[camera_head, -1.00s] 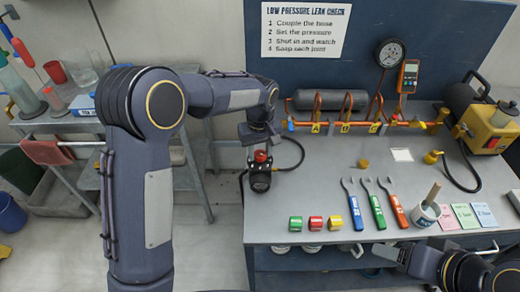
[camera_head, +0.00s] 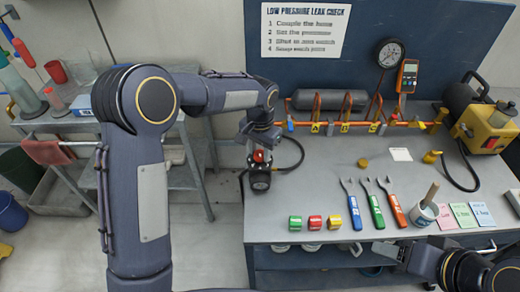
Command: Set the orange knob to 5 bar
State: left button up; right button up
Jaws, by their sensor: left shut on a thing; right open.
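The orange knob (camera_head: 259,156) looks red-orange and sits on top of a small dark regulator with a round gauge (camera_head: 260,182), at the left edge of the bench. The gauge reading is too small to make out. My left gripper (camera_head: 259,148) reaches down from above and is shut on the knob, its fingers covering part of it. My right gripper (camera_head: 388,251) is open and empty near the bench's front edge, low on the right.
Three wrenches (camera_head: 374,211) and several coloured tape rolls (camera_head: 314,222) lie on the bench (camera_head: 290,180). A copper manifold (camera_head: 345,122), a dial gauge (camera_head: 390,53) and a yellow pump (camera_head: 484,128) stand behind. A black hose (camera_head: 298,154) curves beside the regulator.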

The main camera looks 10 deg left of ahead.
aim_at(260, 154)
pick_arm(q)
jog(key=m, duration=0.5)
jog(key=shift+r+m+p, duration=0.1)
jog(key=shift+m+p, duration=0.2)
jog(key=shift+p, duration=0.05)
jog(key=m, duration=0.4)
jog(key=shift+w+m+p, duration=0.1)
jog(key=shift+m+p, duration=0.2)
jog(key=shift+m, duration=0.1)
jog(key=o, duration=1)
jog(key=shift+r+b, duration=0.3)
jog(key=shift+r, duration=3.55)
